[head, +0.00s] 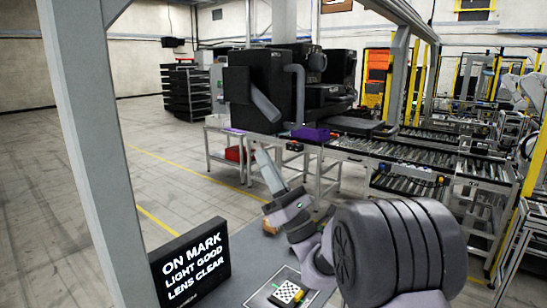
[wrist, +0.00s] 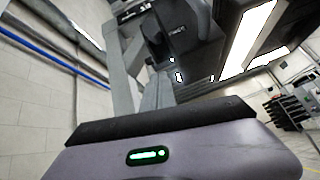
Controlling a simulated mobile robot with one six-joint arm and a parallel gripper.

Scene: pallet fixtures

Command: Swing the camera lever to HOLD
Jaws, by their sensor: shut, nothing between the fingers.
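My gripper (head: 284,206) is in the lower middle of the head view, raised over the work area. It is shut and empty, though its fingertips are hard to make out. In the wrist view its grey-purple housing (wrist: 180,158) with a green light fills the bottom and hides what lies just beyond. Beyond it, a dark boxy unit (wrist: 190,35) hangs by grey brackets, with small white lettering too small to read. I cannot pick out the camera lever or a HOLD mark with certainty in either view.
A black screen (head: 193,262) reads "ON MARK, LIGHT GOOD, LENS CLEAR". A checkered plate (head: 287,292) lies on the bench near my arm. A thick pale post (head: 95,150) stands at left. Black machinery (head: 270,90) and a roller conveyor (head: 410,150) stand behind.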

